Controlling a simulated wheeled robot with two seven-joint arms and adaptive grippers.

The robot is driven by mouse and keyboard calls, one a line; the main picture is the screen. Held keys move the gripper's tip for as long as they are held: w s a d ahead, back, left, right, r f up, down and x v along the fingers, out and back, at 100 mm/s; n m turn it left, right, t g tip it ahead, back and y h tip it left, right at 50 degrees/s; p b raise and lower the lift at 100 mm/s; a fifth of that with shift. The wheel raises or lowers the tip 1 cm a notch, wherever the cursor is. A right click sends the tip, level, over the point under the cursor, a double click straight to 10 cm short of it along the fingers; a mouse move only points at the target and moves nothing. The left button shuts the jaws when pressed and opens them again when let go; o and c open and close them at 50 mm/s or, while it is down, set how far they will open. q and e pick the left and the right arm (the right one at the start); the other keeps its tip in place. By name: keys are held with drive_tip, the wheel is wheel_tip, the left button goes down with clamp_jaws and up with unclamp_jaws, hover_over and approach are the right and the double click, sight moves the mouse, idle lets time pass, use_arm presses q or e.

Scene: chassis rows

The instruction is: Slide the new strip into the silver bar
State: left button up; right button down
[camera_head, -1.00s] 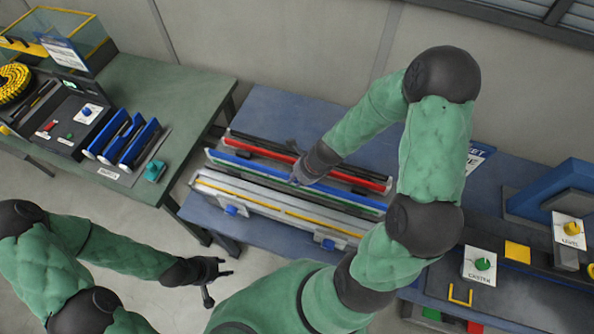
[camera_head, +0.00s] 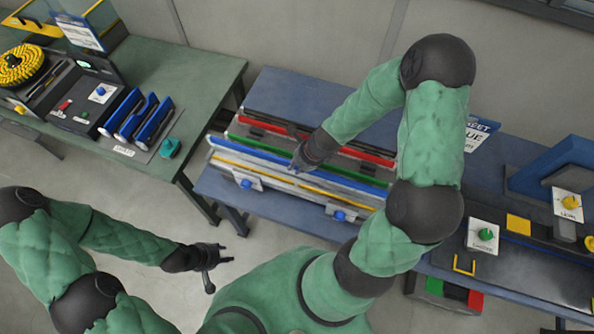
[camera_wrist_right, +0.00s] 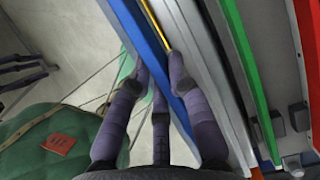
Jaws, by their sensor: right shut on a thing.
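A long blue strip (camera_head: 240,151) runs along the silver bar (camera_head: 312,198) on the blue bench; in the right wrist view the blue strip (camera_wrist_right: 133,30) passes between my fingers. My right gripper (camera_head: 298,167) is shut on the blue strip, and its fingers also show in the right wrist view (camera_wrist_right: 160,88). A thin yellow strip (camera_head: 318,187) lies along the silver bar, close beside the blue strip. Whether the blue strip touches the bar cannot be told. My left gripper (camera_head: 217,263) is open and empty, away from the bench.
A green strip (camera_wrist_right: 245,65) and a red strip (camera_wrist_right: 306,45) lie parallel behind the bar. Two blue-knobbed clamps (camera_head: 246,183) sit at the bar's front. A green table (camera_head: 205,80) stands left; a panel with a green knob (camera_head: 486,234) is at right.

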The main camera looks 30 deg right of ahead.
drive_tip(key=shift+w+d+f+b, duration=0.2)
drive_tip(key=shift+d+f+b, duration=0.2)
drive_tip(key=shift+f, duration=0.15)
drive_tip(key=shift+f+b, duration=0.35)
wheel_tip(320, 180, down, 2)
drive_tip(key=shift+a+f+b, duration=0.15)
drive_tip(key=shift+b, duration=1.1)
drive_tip(key=shift+f+b, duration=0.45)
drive_tip(key=shift+f+b, duration=1.3)
drive_tip(key=shift+f, duration=0.25)
drive_tip(key=c, duration=1.1)
unclamp_jaws()
drive_tip(key=shift+s, duration=0.1)
